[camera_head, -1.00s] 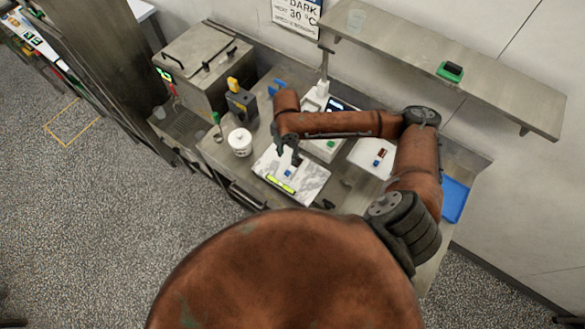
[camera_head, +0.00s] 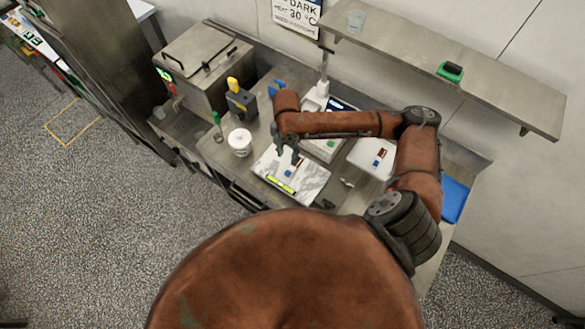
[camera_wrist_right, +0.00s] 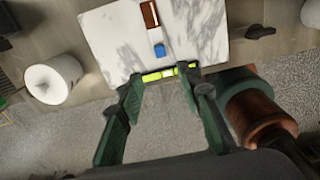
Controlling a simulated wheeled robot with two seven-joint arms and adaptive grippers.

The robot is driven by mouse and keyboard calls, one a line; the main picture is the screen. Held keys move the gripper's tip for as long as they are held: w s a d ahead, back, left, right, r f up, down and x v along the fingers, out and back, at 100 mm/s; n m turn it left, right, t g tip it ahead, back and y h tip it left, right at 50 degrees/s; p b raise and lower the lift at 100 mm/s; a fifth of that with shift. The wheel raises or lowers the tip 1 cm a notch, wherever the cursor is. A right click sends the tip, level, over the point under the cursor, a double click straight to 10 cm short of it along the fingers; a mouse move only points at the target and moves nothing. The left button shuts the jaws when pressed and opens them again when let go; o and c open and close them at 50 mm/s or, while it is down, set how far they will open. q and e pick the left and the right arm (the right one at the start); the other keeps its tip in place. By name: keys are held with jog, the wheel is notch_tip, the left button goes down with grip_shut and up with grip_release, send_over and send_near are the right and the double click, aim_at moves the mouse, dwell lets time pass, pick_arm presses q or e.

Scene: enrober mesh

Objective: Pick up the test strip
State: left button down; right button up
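The test strip appears to be the narrow piece with a blue end (camera_wrist_right: 159,50) and a brown end (camera_wrist_right: 150,14), lying flat on a white marbled slab (camera_wrist_right: 200,35). Its blue end also shows in the head view (camera_head: 288,174). My right gripper (camera_wrist_right: 163,78) is open and empty, its two green-grey fingertips spread near the slab's front edge in the wrist view. In the head view my right gripper (camera_head: 287,153) is above the slab, apart from the strip. My left gripper is not in view.
A yellow-green bar (camera_wrist_right: 170,73) lies along the slab's front edge, between the fingertips in the wrist view. A white tub (camera_head: 240,142) stands left of the slab. A white plate (camera_head: 365,155) with a similar blue-and-brown piece is at right. A shelf (camera_head: 450,50) runs behind.

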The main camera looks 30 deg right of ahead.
jog(key=shift+o, duration=0.6)
jog(key=n+b, duration=0.2)
jog(key=n, duration=1.6)
send_over(288, 173)
jog(key=w, duration=0.1)
notch_tip(288, 173, down, 5)
jog(key=shift+f, duration=0.1)
jog(key=shift+s+d+f+p, duration=0.1)
jog(key=shift+s+f+p, duration=0.1)
jog(key=shift+f, duration=0.6)
jog(key=shift+s+d+f+p, duration=0.1)
jog(key=shift+s+f, duration=0.05)
jog(key=shift+f, duration=0.6)
jog(key=f, duration=0.1)
jog(key=f+p, duration=0.1)
jog(key=f, duration=0.1)
jog(key=shift+s+a+f, duration=0.15)
jog(key=shift+a+f, duration=0.05)
jog(key=shift+f, duration=0.6)
jog(key=shift+c, duration=0.5)
